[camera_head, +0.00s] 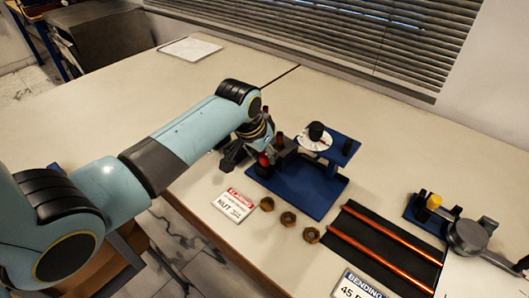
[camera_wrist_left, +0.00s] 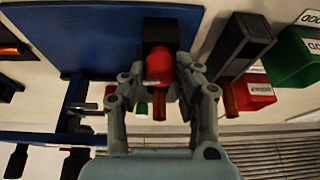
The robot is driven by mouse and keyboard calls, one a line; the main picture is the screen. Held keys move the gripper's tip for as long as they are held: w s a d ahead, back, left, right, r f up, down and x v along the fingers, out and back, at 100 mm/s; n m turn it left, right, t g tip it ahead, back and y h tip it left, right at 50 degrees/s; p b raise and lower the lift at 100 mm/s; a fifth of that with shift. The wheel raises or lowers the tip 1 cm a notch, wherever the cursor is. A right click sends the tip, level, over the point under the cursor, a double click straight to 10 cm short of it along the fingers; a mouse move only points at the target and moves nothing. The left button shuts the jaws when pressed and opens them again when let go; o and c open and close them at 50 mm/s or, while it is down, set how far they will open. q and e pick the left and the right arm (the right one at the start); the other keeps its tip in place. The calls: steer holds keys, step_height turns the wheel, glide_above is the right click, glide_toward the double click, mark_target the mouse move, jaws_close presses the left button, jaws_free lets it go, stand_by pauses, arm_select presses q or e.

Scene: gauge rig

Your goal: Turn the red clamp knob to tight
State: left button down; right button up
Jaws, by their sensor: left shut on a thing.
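The red clamp knob (camera_head: 264,159) is on a dark block at the left side of the blue gauge rig base (camera_head: 318,206). In the left wrist view the knob (camera_wrist_left: 159,65) is a rounded red piece in front of the black block. My left gripper (camera_head: 254,154) is at the knob and partly hides it. In the left wrist view my left gripper (camera_wrist_left: 161,82) has its fingers on both sides of the knob, shut on it. The white dial (camera_head: 309,144) with a black knob is on the rig's raised blue plate. My right gripper is out of view.
Several brass nuts (camera_head: 288,218) lie in front of the rig, beside the red and white sign (camera_head: 235,204). Copper tubes (camera_head: 390,241) lie on a black mat to the right. A grey bending tool (camera_head: 467,236) stands beyond them. The table behind the rig is clear.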

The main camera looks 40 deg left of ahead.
arm_select(q)
steer(key=shift+a+r+m+p, duration=0.1)
steer(key=shift+r+m+p, duration=0.1)
steer(key=shift+m+p, duration=0.65)
steer(key=shift+f+m+h+p, duration=0.1)
steer(key=shift+m+h+p, duration=0.2)
steer(key=shift+h, duration=0.1)
steer(key=c, duration=1)
jaws_free()
steer(key=shift+f, duration=0.1)
steer(key=v, duration=1.2)
steer(key=shift+w, duration=0.1)
